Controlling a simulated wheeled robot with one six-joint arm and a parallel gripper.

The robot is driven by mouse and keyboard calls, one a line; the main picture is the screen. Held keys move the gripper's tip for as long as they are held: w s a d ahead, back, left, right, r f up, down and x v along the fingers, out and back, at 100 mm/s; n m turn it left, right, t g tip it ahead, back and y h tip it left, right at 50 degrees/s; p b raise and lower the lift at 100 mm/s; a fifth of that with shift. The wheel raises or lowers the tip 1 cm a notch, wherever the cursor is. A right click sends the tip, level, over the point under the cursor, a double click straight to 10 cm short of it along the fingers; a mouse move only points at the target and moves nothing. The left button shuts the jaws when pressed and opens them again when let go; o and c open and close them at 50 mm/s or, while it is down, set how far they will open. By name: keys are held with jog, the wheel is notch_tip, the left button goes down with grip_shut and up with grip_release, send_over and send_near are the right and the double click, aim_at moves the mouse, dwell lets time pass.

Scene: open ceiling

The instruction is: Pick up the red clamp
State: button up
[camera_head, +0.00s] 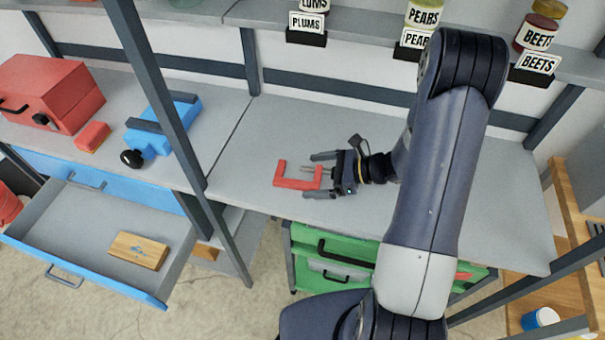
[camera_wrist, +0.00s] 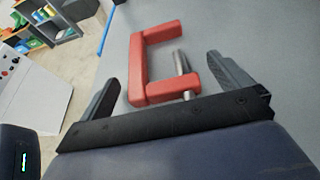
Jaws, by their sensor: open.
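The red clamp (camera_head: 297,182) is a C-shaped frame with a grey metal screw, on the grey workbench (camera_head: 270,140) in the middle of the head view. In the wrist view the clamp (camera_wrist: 139,62) lies just ahead of my gripper (camera_wrist: 160,85), its lower arm and screw between the two open fingers. My gripper (camera_head: 318,176) reaches in from the right in the head view, with its fingers on either side of the clamp's near end. The fingers appear apart from the clamp, with nothing gripped.
A red toolbox (camera_head: 50,92), a small red block (camera_head: 92,137) and a blue vise (camera_head: 163,125) stand on the left bench. An open drawer (camera_head: 85,225) holds a wooden block (camera_head: 139,250). A dark post (camera_head: 170,90) rises left of the clamp. Labelled jars line the shelf (camera_head: 350,52) above.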

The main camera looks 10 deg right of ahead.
jog(key=shift+a+f, duration=0.15)
jog(key=shift+a, duration=0.1)
jog(key=shift+c, duration=0.2)
jog(key=c, duration=1.2)
